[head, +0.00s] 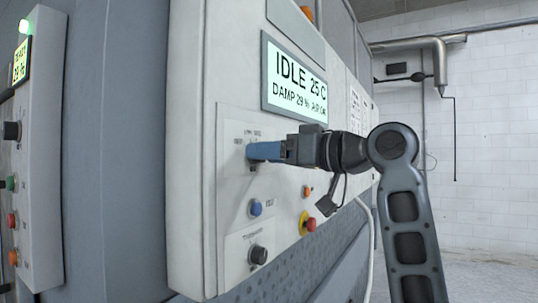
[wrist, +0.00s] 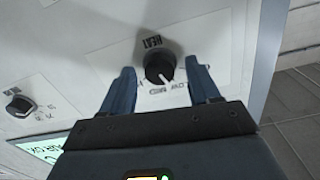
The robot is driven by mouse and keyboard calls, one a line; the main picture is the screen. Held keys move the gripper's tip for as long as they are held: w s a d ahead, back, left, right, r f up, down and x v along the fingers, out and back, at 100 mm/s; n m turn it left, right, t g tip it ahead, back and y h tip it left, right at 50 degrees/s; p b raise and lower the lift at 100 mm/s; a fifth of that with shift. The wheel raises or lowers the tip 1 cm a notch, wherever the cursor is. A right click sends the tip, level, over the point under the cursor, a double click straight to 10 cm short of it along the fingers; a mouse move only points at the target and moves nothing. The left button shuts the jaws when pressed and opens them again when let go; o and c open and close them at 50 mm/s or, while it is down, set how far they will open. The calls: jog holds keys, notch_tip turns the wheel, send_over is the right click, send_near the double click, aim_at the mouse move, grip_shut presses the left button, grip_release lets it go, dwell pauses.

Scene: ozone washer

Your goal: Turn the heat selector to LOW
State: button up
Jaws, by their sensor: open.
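The heat selector is a round black knob (wrist: 159,67) on the pale panel, with the word HEAT printed beside it in the wrist view. A white pointer mark on it points down and slightly right in that view, toward small lettering that includes MED; I cannot read the exact setting. My gripper (wrist: 160,72) is open, its blue fingers on either side of the knob with a visible gap to each. In the head view my gripper (head: 250,152) reaches the panel from the right, and its fingers hide most of the knob.
A lit display (head: 293,78) reading IDLE 25 C is above my gripper. Below are a blue button (head: 255,207), a red stop button on yellow (head: 309,222) and another black knob (head: 257,255). A second control box (head: 38,150) stands at left. Open floor lies at right.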

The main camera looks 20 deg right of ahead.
jog(key=b+v, duration=0.1)
jog(key=v, duration=0.6)
jog(key=shift+b, duration=0.4)
jog(key=shift+s+d, duration=0.15)
